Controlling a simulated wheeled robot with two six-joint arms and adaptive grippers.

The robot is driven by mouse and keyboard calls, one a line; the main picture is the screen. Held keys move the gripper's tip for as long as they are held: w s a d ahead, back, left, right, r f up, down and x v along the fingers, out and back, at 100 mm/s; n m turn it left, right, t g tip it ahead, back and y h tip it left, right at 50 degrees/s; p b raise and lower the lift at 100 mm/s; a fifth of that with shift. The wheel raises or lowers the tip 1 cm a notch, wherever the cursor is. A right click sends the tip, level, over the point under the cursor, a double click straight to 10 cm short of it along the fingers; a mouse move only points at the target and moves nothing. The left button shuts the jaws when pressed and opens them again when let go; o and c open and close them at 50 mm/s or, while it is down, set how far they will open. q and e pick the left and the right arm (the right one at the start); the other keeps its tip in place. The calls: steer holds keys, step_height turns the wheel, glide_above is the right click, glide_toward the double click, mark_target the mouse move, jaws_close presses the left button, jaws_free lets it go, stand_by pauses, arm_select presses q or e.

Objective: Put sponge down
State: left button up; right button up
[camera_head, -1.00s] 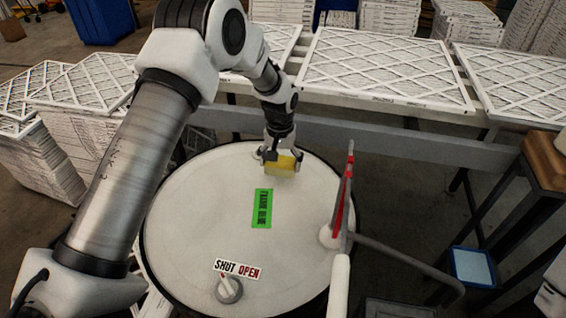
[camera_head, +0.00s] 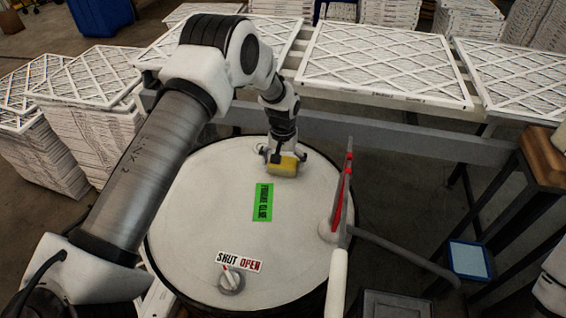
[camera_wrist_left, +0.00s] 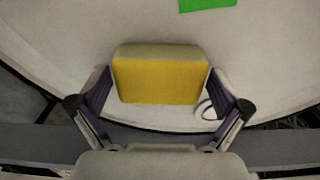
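The yellow sponge (camera_head: 283,167) is at the far part of the round white lid (camera_head: 205,210), beyond the green label. My left gripper (camera_head: 287,157) comes down over it from the far side. In the left wrist view the sponge (camera_wrist_left: 160,80) sits between the two fingertips of the left gripper (camera_wrist_left: 161,85), which appear to touch its two ends. I cannot tell whether the sponge's underside rests on the lid. My right gripper is out of view.
The lid bears a green label (camera_head: 263,202), a SHUT/OPEN sign (camera_head: 240,262) with a knob (camera_head: 231,282), and a red-and-white lever (camera_head: 343,195) at its right. White filters (camera_head: 380,65) lie on the rack behind. The lid's middle is mostly clear.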

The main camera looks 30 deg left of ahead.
mark_target(283, 162)
arm_select(q)
steer(key=shift+r, duration=0.6)
step_height(283, 162, up, 11)
steer(key=b, duration=0.2)
steer(key=shift+r, duration=0.15)
